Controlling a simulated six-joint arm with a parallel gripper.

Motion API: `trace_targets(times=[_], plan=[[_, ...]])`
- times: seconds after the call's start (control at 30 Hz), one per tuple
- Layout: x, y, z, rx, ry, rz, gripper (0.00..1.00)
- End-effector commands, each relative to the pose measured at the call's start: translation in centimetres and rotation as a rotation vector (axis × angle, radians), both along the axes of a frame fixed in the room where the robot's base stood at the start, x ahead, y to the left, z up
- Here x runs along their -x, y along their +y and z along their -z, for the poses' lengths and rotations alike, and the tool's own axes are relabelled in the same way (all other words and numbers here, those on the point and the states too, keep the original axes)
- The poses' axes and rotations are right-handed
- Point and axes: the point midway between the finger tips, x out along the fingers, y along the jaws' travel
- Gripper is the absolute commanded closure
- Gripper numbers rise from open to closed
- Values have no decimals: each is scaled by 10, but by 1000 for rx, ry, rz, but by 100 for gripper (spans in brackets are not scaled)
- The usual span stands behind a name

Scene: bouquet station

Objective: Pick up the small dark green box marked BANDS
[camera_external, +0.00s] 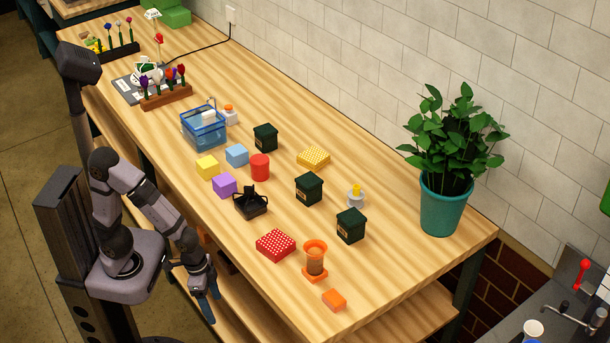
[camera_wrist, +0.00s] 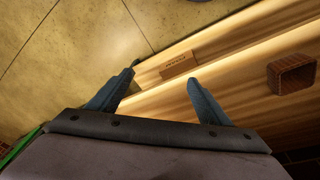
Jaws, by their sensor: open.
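Three small dark green boxes with lids and small labels stand on the wooden bench: one at the back (camera_external: 265,138), one in the middle (camera_external: 308,189) and one nearer the front right (camera_external: 351,226). The label writing is too small to read, so I cannot tell which says BANDS. My gripper (camera_external: 208,300) hangs low, off the bench's front edge, well to the left of the boxes. In the wrist view my gripper (camera_wrist: 161,78) is open with nothing between its two blue fingers. No green box shows in the wrist view.
Near the boxes are a red dotted box (camera_external: 276,245), an orange cup-like holder (camera_external: 315,260), a black caddy (camera_external: 250,204), a red cylinder (camera_external: 259,167) and a yellow dotted box (camera_external: 313,157). A potted plant (camera_external: 441,205) stands at right. A brown container (camera_wrist: 292,75) shows in the wrist view.

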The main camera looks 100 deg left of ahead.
Motion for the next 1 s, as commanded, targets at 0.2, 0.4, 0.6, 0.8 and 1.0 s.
trace_targets(times=[0.2, 0.4, 0.6, 0.8, 1.0], plan=[[-67, -58, -90, 97, -178, -90, 28], [-115, -106, -166, 206, -345, -135, 28], [-142, -134, -227, 298, -469, -134, 28], [-162, -145, -280, 367, -569, -119, 28], [-194, -110, -323, 389, -685, -135, 28]])
